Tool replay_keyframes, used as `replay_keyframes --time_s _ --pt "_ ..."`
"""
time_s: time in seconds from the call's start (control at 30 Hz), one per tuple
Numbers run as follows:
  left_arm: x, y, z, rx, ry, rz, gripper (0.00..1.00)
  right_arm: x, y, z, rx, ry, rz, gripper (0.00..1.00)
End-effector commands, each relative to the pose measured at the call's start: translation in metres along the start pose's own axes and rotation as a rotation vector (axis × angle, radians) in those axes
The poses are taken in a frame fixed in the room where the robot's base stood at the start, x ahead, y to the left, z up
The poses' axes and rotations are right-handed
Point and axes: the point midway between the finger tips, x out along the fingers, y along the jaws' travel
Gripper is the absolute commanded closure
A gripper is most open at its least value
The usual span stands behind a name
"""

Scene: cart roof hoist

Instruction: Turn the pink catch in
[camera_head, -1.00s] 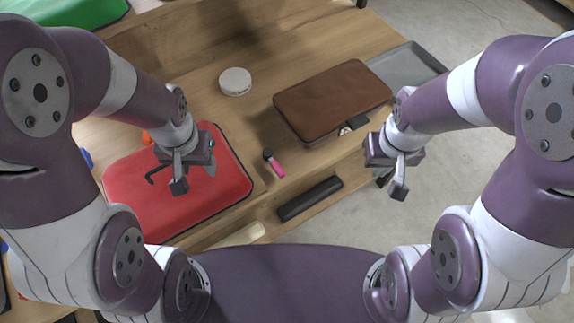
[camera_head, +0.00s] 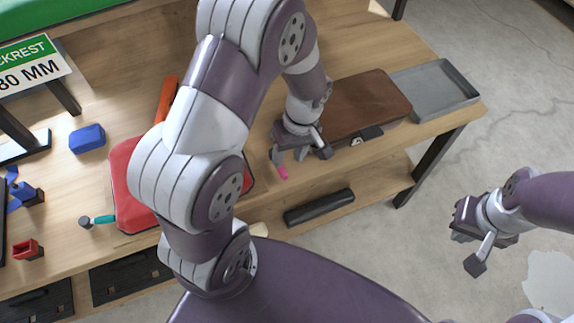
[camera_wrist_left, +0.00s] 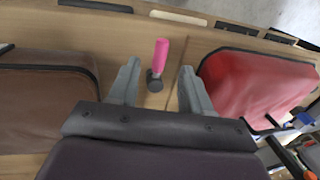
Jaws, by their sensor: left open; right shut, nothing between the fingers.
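The pink catch (camera_head: 283,172) is a small pink handle on a dark round pivot, near the front edge of the wooden bench. In the left wrist view the catch (camera_wrist_left: 161,53) points away from my palm, its dark pivot nearer to me. My left gripper (camera_head: 288,157) is open just above it. In the wrist view the left fingers (camera_wrist_left: 160,76) stand one on each side of the catch, with gaps showing. The pivot is hidden in the head view. My right gripper (camera_head: 463,235) is shut and empty, out over the floor to the right.
A brown case (camera_head: 368,103) lies right of the catch and a red pad (camera_head: 128,205) left, partly behind my left arm. A grey tray (camera_head: 437,90) is at the bench's right end. A black bar (camera_head: 320,207) lies on the lower shelf.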

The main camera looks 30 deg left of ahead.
Motion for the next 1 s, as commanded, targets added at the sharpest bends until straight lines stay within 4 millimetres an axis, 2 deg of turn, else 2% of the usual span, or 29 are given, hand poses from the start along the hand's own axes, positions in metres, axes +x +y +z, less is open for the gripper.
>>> replay_keyframes --time_s 0.1,0.23,0.37,0.57,0.6,0.73,0.77,1.0 --pt "0.028 -0.001 0.001 0.001 -0.002 -0.003 0.52 0.001 0.0 0.0 0.0 0.0 0.0 1.0" --pt "0.047 0.0 0.0 0.002 -0.001 -0.002 0.52 0.002 0.0 0.0 0.0 0.0 0.0 1.0" --pt "0.054 0.0 0.0 0.001 0.0 0.0 0.52 0.002 0.0 0.0 0.0 0.0 0.0 1.0" --pt "0.055 0.0 0.0 0.001 0.0 0.001 0.52 0.002 0.0 0.0 0.0 0.0 0.0 1.0" --pt "0.055 0.0 0.0 0.001 0.0 0.001 0.55 0.002 0.0 0.0 0.0 0.0 0.0 1.0" --pt "0.054 0.0 0.0 0.002 0.0 0.001 0.97 0.002 0.0 0.0 0.0 0.0 0.0 1.0" --pt "0.054 0.0 0.0 0.002 0.0 0.001 1.0 0.002 0.0 0.0 0.0 0.0 0.0 1.0" --pt "0.054 0.0 0.0 0.01 0.002 0.001 1.0 0.002 0.0 0.0 0.0 0.0 0.0 1.0"
